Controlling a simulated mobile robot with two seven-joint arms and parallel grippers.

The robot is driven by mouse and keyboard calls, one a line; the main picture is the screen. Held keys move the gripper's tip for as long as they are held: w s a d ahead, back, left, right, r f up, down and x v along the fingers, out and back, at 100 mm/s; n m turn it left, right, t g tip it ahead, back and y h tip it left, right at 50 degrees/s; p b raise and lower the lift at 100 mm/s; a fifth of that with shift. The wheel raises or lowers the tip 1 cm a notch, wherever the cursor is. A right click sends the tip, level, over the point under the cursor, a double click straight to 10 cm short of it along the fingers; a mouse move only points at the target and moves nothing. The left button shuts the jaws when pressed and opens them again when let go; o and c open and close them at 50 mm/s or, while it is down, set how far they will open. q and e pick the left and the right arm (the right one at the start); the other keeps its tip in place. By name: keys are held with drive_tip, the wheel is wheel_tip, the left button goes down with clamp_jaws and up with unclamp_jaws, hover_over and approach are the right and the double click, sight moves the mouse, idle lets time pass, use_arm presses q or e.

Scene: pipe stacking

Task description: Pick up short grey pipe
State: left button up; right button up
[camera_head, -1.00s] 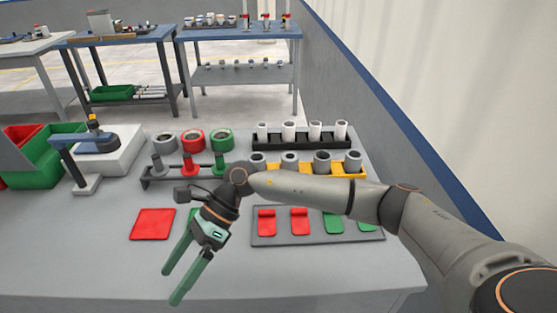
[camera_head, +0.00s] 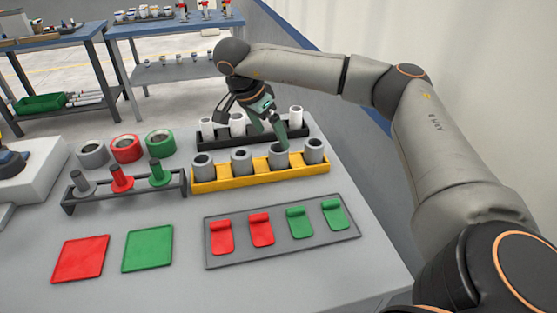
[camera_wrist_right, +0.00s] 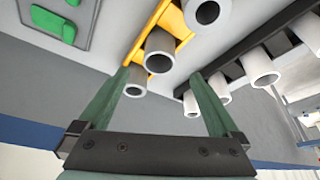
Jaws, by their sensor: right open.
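Several short grey pipes stand upright in a yellow tray (camera_head: 262,180); the third from the left, a short grey pipe (camera_head: 278,160), is closest to my right gripper (camera_head: 271,137). The gripper comes down from behind the tray, and a green finger overlaps this pipe's top in the head view. In the right wrist view my gripper (camera_wrist_right: 158,75) is open and empty. A short grey pipe (camera_wrist_right: 160,52) shows between and just beyond its fingertips, with other grey pipes beside it. I cannot tell whether a finger touches a pipe. My left gripper is out of view.
A black rack (camera_head: 295,130) of white pipes stands close behind the yellow tray. A dark holder (camera_head: 125,193) with grey, red and green pegs is to the left. A grey tray (camera_head: 285,262) with red and green pieces lies in front.

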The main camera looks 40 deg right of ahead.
sight(279, 147)
drive_tip(key=x, duration=0.7)
drive_tip(key=shift+s+d+f+b, duration=0.1)
drive_tip(key=shift+b, duration=0.25)
drive_tip(key=shift+c, duration=0.4)
drive_tip(key=c, duration=1.4)
drive_tip(key=shift+r, duration=0.45)
drive_tip(key=w+a+r+p, duration=0.1)
drive_tip(key=w+a+r, duration=0.1)
drive_tip(key=a+r, duration=1)
drive_tip(key=shift+w+a+p, duration=0.35)
drive_tip(key=shift+a+p, duration=0.05)
drive_tip(key=shift+a, duration=0.55)
